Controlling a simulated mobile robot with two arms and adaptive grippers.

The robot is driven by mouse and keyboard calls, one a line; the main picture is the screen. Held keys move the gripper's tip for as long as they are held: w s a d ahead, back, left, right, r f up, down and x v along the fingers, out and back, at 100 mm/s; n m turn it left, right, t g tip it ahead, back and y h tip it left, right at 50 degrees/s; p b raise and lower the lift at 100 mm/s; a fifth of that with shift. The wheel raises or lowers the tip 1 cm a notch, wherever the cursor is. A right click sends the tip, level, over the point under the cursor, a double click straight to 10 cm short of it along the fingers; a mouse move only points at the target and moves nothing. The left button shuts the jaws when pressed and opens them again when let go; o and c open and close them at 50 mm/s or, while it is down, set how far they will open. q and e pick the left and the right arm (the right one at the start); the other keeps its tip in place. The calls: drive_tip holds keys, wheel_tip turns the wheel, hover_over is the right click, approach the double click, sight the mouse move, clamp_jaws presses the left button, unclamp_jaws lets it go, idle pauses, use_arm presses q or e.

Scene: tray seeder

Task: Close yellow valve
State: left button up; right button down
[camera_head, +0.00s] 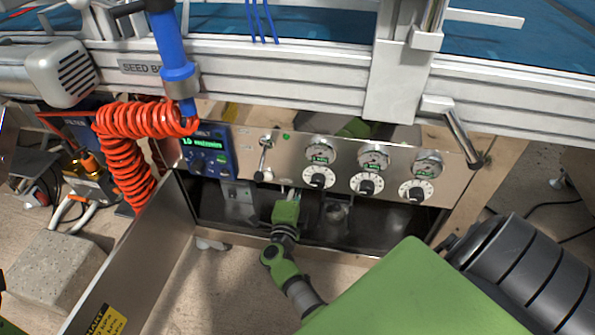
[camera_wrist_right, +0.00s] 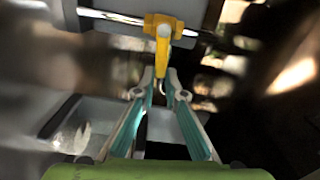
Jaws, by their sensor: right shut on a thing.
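The yellow valve (camera_wrist_right: 163,28) sits on a horizontal metal pipe in the right wrist view, with its lever hanging down toward me. My right gripper (camera_wrist_right: 160,78) has its two fingertips on either side of the lever's lower end and is shut on it. In the head view my right gripper (camera_head: 289,194) reaches under the control panel into the open cabinet. The valve is hidden there behind the panel and the arm. My left gripper is in neither view.
The steel control panel (camera_head: 455,178) has several dials and gauges above the cabinet. An open metal door (camera_head: 150,250) stands to the left. A coiled orange hose (camera_head: 125,165) hangs at the left, with a concrete block (camera_head: 55,270) below.

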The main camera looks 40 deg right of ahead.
drive_tip(key=shift+f, duration=0.1)
idle(0.3)
drive_tip(key=c, duration=2.1)
unclamp_jaws()
